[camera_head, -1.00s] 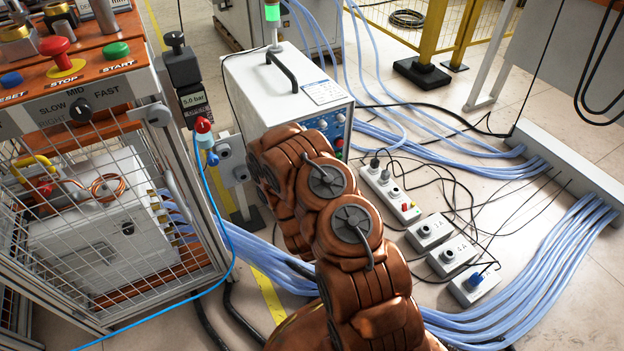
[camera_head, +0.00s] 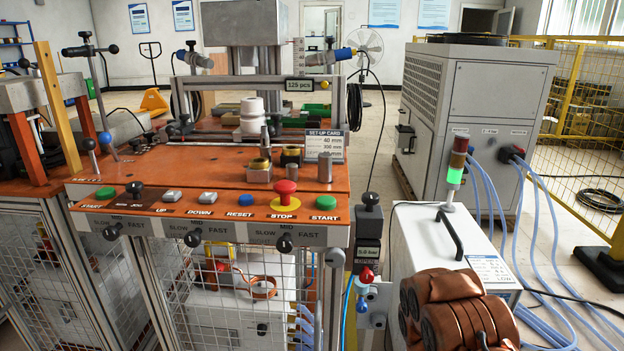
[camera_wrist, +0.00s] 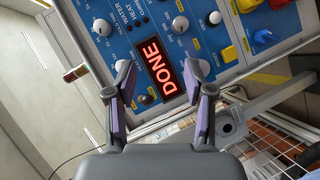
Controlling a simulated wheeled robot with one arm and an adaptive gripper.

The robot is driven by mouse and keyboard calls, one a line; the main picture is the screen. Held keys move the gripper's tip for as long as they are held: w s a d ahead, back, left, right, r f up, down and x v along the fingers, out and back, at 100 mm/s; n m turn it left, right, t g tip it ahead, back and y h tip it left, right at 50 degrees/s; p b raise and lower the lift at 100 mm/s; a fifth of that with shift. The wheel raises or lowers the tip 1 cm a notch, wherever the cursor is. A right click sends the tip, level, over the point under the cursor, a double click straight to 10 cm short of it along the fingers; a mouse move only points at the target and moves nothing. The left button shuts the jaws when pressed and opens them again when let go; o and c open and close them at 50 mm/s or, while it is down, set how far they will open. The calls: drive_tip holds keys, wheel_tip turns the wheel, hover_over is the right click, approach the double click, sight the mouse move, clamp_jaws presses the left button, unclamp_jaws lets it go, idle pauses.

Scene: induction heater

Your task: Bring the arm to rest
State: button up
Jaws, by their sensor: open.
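In the wrist view my gripper (camera_wrist: 160,100) is open, its two fingers apart with nothing between them. Beyond the fingers is a blue control panel (camera_wrist: 215,58) with knobs, switches and a lit red display (camera_wrist: 163,68) reading DONE. I cannot tell whether the fingertips touch the panel. In the head view my brown padded arm (camera_head: 456,312) is at the lower right, in front of the white heater cabinet (camera_head: 440,225). My gripper is hidden from the head view. The stack light (camera_head: 455,175) on the cabinet shows green.
An orange workbench (camera_head: 215,195) with a red STOP button (camera_head: 285,195) and several other buttons stands left of my arm. A wire cage (camera_head: 235,300) lies below it. A pressure regulator (camera_head: 369,225) stands between bench and cabinet. Blue hoses (camera_head: 545,225) run along the right.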

drive_tip(key=a+r+m+g+y+p, duration=0.1)
drive_tip(key=a+r+m+g+p, duration=0.15)
drive_tip(key=r, duration=0.35)
drive_tip(key=s+a+r+m+g+y+p, duration=0.1)
drive_tip(key=a+r+p, duration=0.1)
drive_tip(key=r+p, duration=0.3)
drive_tip(key=a+r+m+g+y+p, duration=0.1)
drive_tip(key=a+r+p, duration=0.2)
drive_tip(key=r, duration=0.4)
drive_tip(key=s+a+r+m+g+y+p, duration=0.1)
drive_tip(key=s+a+r+p, duration=0.2)
drive_tip(key=r, duration=0.3)
drive_tip(key=s+a+r+g+y+p, duration=0.1)
drive_tip(key=s+a+r+p, duration=0.2)
drive_tip(key=s+r, duration=0.15)
drive_tip(key=s+a+r+m+g+y+p, duration=0.1)
drive_tip(key=s+a+r+g+y+p, duration=0.15)
drive_tip(key=r, duration=0.35)
drive_tip(key=s+a+r+g+p, duration=0.1)
drive_tip(key=s+r+p, duration=0.3)
drive_tip(key=s+r, duration=0.4)
drive_tip(key=s+a+r+m+g+p, duration=0.1)
drive_tip(key=s+a+r+g+p, duration=0.1)
drive_tip(key=s+r, duration=0.6)
drive_tip(key=s+a+r+g+p, duration=0.2)
drive_tip(key=s+r+p, duration=0.4)
drive_tip(key=s+r, duration=0.3)
drive_tip(key=s+a, duration=0.1)
drive_tip(key=s, duration=0.2)
drive_tip(key=shift+m, duration=0.25)
